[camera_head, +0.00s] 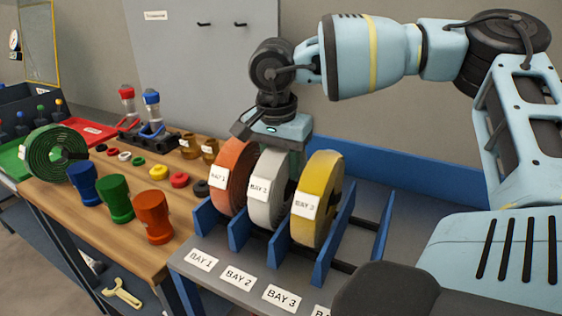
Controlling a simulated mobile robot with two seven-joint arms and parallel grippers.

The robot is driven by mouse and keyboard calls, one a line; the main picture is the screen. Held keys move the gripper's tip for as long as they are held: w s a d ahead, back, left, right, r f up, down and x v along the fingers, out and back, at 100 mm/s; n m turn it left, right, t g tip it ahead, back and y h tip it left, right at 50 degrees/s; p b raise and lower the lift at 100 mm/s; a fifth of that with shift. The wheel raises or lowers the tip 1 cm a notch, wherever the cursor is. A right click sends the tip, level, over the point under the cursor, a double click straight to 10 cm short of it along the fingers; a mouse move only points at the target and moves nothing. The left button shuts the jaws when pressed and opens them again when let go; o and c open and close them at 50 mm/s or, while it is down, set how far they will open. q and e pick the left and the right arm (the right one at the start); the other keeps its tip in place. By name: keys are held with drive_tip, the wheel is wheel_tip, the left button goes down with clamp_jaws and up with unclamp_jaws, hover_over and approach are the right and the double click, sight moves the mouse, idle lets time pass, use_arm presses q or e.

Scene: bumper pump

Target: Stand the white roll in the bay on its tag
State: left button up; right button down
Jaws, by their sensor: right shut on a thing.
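The white roll (267,204) stands upright between blue dividers in the rack, in the slot behind the floor label BAY 2 (238,276). The tag (259,188) on its front edge reads BAY 2. My right gripper (272,146) reaches down from above and is shut on the top of the white roll; its fingertips are mostly hidden. The orange roll (235,165), tagged BAY 1, stands just left of it. The yellow roll (325,175), tagged BAY 3, stands just right. My left gripper is not in view.
Blue dividers (335,240) separate the bays; the slots right of the yellow roll are empty. On the wooden table (130,235) at left stand blue, green and orange cups (153,216), a green coil (52,153), several small rings and bottles. A blue wall (400,180) backs the rack.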

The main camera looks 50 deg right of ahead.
drive_tip(key=shift+r, duration=0.15)
drive_tip(key=c, duration=0.8)
unclamp_jaws()
drive_tip(key=shift+f, duration=0.2)
drive_tip(key=shift+c, duration=0.2)
drive_tip(key=r, duration=0.4)
drive_tip(key=a+r, duration=0.1)
drive_tip(key=r, duration=0.7)
drive_tip(key=shift+s+a+r, duration=0.1)
drive_tip(key=shift+s+a, duration=0.15)
drive_tip(key=shift+a, duration=0.05)
